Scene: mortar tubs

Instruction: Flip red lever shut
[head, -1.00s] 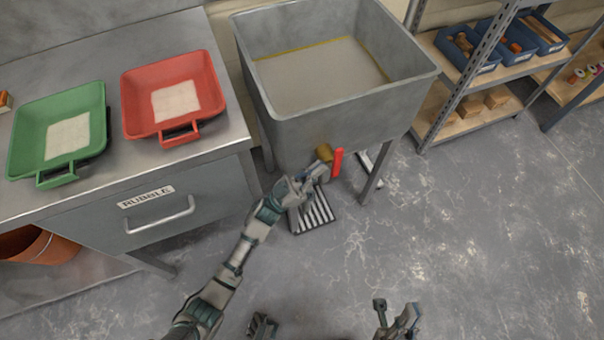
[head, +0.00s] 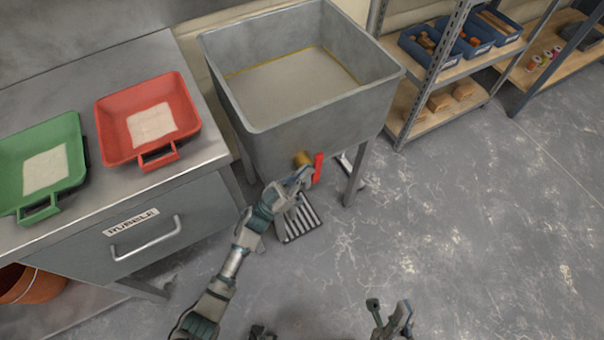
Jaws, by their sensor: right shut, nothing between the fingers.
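The red lever (head: 318,167) sits on the brass valve (head: 302,158) low on the front of the grey tub (head: 330,112). It stands nearly upright, its top leaning slightly right. My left gripper (head: 302,178) is at the valve, just left of the lever and very close to it. I cannot tell whether it touches the lever. Its fingers are too small and overlapped to show whether they are open. My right gripper (head: 390,318) is at the bottom edge, far from the lever, shut and empty.
A slotted floor drain (head: 298,220) lies below the valve. A bench with a red tray (head: 175,92) and a green tray (head: 75,150) stands at left, with a drawer (head: 150,230). A shelf rack (head: 450,75) stands at right. The floor at right is clear.

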